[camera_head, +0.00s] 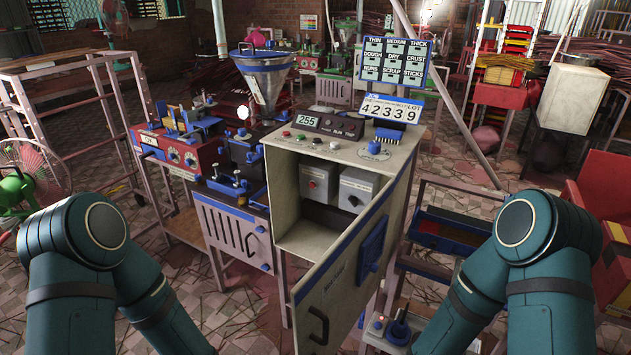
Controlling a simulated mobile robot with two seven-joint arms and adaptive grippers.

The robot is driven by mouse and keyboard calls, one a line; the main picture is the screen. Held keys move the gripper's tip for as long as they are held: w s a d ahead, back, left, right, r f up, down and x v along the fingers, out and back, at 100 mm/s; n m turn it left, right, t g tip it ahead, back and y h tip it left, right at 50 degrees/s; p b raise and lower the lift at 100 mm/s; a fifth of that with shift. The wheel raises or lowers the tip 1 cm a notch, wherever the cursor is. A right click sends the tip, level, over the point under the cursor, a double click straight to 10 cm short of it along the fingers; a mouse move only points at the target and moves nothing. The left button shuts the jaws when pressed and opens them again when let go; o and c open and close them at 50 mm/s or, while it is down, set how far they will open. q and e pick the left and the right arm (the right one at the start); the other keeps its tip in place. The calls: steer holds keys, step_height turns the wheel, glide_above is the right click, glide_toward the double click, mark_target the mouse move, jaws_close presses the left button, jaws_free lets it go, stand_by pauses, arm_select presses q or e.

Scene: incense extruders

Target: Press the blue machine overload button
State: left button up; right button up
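Inside the cabinet are two grey boxes: the left one (317,190) has a small red button (312,184), the right one (357,190) a dark button (353,200). Which is the overload button I cannot read.
A red machine (180,155) stands to the left, with a green fan (30,170) farther left. A display reading 42339 (391,109) and a labelled board (393,60) rise behind the cabinet. The open door blocks space at the cabinet's right. A red chair-like object (605,190) is at far right.

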steer(key=shift+s+a, duration=0.15)
steer(key=shift+s, duration=0.2)
steer(key=shift+c, duration=0.4)
